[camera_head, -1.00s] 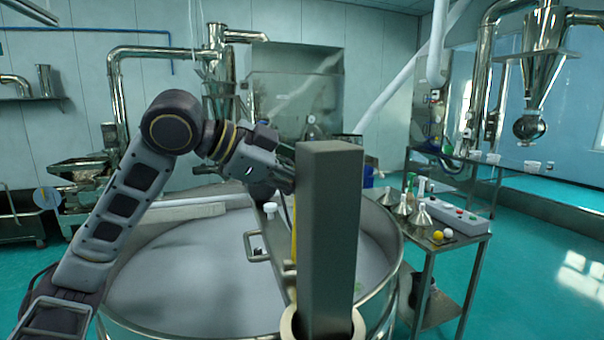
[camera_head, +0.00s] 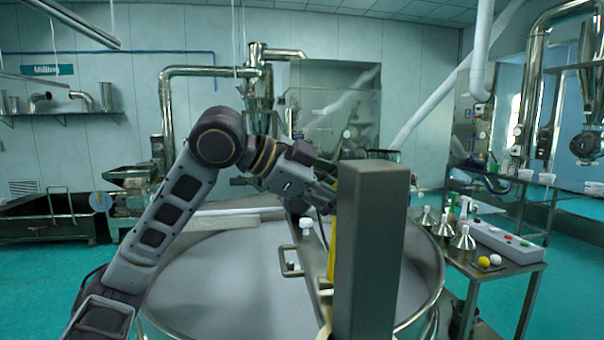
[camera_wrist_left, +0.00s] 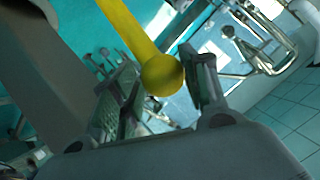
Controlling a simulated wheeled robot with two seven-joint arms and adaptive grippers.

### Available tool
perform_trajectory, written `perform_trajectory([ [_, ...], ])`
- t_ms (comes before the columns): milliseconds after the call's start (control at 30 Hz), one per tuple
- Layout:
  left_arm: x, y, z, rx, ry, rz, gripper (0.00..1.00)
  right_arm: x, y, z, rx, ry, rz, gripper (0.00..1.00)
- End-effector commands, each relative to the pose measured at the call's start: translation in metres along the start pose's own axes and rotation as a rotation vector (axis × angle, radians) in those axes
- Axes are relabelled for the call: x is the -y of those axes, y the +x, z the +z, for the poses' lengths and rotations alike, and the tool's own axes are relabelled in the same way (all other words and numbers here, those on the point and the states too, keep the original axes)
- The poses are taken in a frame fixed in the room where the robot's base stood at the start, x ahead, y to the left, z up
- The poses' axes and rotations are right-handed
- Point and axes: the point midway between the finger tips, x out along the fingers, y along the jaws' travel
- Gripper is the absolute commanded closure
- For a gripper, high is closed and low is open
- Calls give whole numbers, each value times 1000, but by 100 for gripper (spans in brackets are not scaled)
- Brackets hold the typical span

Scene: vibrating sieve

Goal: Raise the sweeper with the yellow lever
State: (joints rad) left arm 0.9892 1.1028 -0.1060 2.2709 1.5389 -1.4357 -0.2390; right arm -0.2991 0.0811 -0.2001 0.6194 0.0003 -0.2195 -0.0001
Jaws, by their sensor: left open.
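The yellow lever (camera_head: 331,240) shows as a narrow strip beside the left face of the tall grey column (camera_head: 372,255). In the left wrist view it is a yellow rod ending in a round knob (camera_wrist_left: 162,74). My left gripper (camera_wrist_left: 160,82) is open, with a finger on each side of the knob; I cannot tell whether either touches it. In the head view my left gripper (camera_head: 322,192) is at the column's upper left, partly hidden behind it. A grey bar (camera_head: 314,262), perhaps part of the sweeper, crosses the drum. My right gripper is out of view.
The round steel sieve drum (camera_head: 424,322) surrounds the column's lower part. A steel cart (camera_head: 520,268) at the right holds funnels, small balls and a button box (camera_head: 506,240). Open teal floor (camera_head: 50,290) lies at the left.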

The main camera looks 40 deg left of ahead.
Motion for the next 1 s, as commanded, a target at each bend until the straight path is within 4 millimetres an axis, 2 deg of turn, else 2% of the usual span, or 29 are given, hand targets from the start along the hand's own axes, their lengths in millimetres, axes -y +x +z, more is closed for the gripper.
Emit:
perform_trajectory([
  [1000,1,-101,0,-1,1,-3,55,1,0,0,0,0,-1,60],
])
